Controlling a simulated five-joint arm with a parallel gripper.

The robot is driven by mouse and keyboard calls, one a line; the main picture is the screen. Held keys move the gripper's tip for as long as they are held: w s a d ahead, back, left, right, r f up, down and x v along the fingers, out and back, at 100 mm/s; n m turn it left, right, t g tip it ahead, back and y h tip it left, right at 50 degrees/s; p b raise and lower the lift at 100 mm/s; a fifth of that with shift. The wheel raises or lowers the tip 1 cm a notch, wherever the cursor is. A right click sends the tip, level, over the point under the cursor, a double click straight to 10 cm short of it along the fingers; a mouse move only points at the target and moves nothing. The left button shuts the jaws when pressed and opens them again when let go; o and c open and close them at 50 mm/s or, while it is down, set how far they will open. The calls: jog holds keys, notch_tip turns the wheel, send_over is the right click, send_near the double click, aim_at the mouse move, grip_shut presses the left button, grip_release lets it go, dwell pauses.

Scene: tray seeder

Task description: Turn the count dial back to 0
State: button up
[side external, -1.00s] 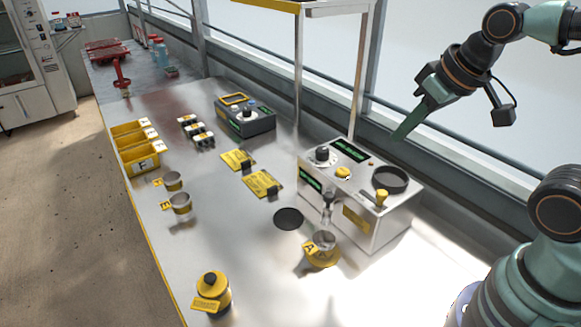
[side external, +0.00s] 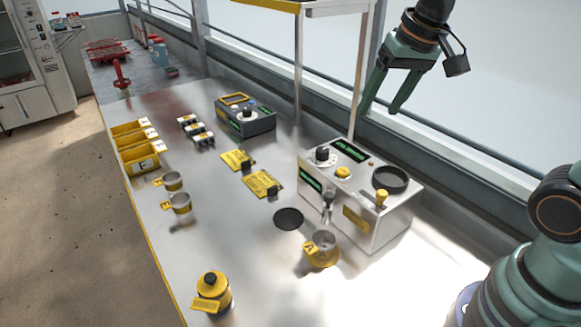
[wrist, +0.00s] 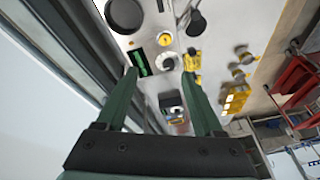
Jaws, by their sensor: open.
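The white seeder machine (side external: 395,224) has a dial with a black knob (side external: 322,154) on a pale round scale, at the left of its sloping top. Its markings are too small to read. A pale round dial (wrist: 167,62) shows in the wrist view, between and just beyond my fingertips. A grey box (side external: 262,124) farther back has another knob (side external: 247,114) on a white scale. I cannot tell from labels which is the count dial. My gripper (side external: 380,109) is open and empty, pointing down above and behind the seeder, touching nothing. Both fingers show in the wrist view (wrist: 160,75).
The seeder top also carries a yellow button (side external: 343,172), a dark round hopper (side external: 390,179) and a yellow-topped lever (side external: 382,197). A post (side external: 358,85) rises behind it near my gripper. Cup A (side external: 322,246) stands in front; yellow bins (side external: 137,148) are far left.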

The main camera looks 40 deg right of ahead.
jog(key=w+m+g, duration=0.2)
jog(key=w+m, duration=0.3)
jog(key=w, duration=0.3)
jog(key=m+g, duration=0.2)
jog(key=m, duration=0.2)
send_near(323, 149)
notch_tip(323, 149, down, 9)
jog(key=shift+r, duration=0.1)
grip_shut()
